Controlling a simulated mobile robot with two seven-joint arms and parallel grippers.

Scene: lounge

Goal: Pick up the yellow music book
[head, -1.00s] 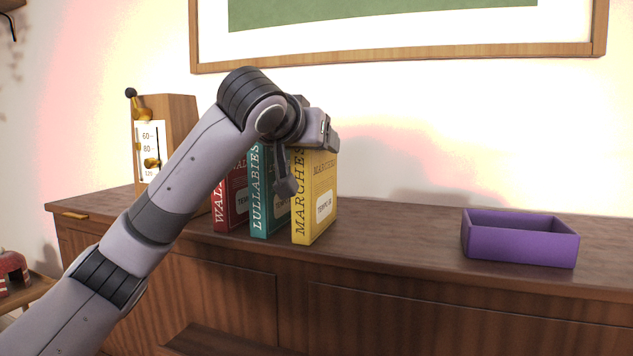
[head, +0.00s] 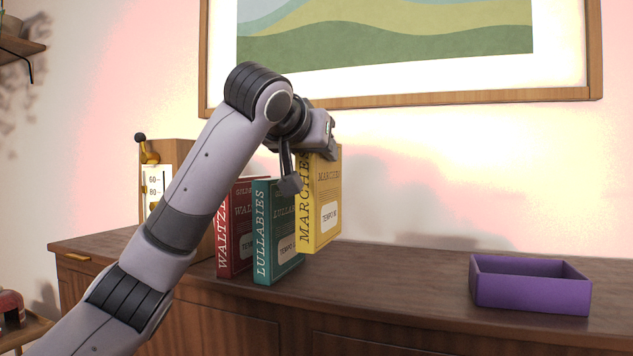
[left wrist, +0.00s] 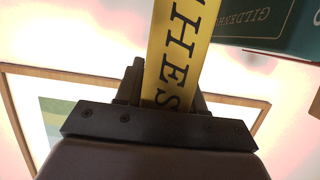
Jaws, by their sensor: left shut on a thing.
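The yellow music book (head: 326,205), marked MARCHES, is upright and held above the cabinet top, its lower edge clear of the wood. My left gripper (head: 308,168) is shut on its upper part. In the left wrist view the yellow spine (left wrist: 180,55) stands between the fingers of my left gripper (left wrist: 165,92). The teal book (head: 277,235), marked LULLABIES, stands just left of the yellow one, lower down. The red book (head: 236,235), marked WALTZ, stands left of the teal one. My right gripper is not in view.
A purple open box (head: 530,290) sits on the wooden cabinet (head: 400,275) at the right. A metronome (head: 160,180) stands at the left, partly behind my arm. A framed picture (head: 400,100) hangs on the wall above. The cabinet top between books and box is clear.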

